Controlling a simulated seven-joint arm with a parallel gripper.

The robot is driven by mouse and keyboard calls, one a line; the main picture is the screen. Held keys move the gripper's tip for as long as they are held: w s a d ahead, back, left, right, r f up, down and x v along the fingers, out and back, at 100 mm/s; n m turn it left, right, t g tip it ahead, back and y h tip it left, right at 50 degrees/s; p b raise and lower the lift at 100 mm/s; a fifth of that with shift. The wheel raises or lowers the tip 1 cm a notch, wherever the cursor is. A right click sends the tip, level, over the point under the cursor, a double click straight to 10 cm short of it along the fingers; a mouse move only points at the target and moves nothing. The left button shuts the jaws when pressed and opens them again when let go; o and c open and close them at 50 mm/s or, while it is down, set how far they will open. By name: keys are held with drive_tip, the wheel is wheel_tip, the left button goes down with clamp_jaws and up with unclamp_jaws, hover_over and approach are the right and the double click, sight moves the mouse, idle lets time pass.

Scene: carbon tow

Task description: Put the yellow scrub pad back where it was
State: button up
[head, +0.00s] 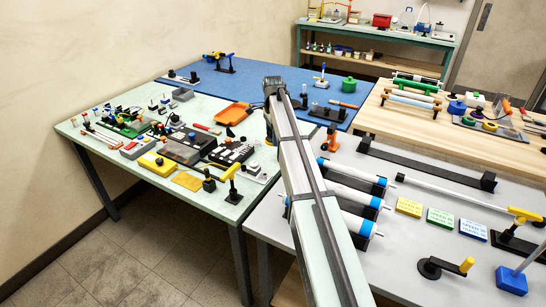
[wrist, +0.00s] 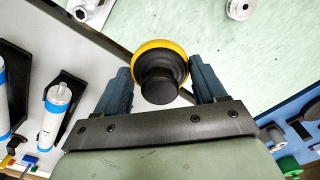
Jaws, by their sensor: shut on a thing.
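In the wrist view the yellow scrub pad (wrist: 183,50) shows as a round disc with a yellow rim and a black body and knob on the near side. My gripper (wrist: 160,68) is shut on it, with one blue-grey finger on each side. Pale green tabletop shows beyond the pad; I cannot tell the height of the pad above it.
The green table is crowded with small tools, an orange tray (head: 233,113) and a flat yellow square (head: 187,181) at its front edge. The blue table (head: 270,72) behind has open room. White-and-blue cylinders (head: 350,195) lie on the grey table to the right.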

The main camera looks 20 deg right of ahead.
sight(273, 160)
wheel_tip(273, 160, down, 9)
drive_tip(key=shift+r, duration=0.1)
idle(0.4)
drive_tip(key=o, duration=1.1)
wheel_tip(273, 160, up, 12)
idle(0.5)
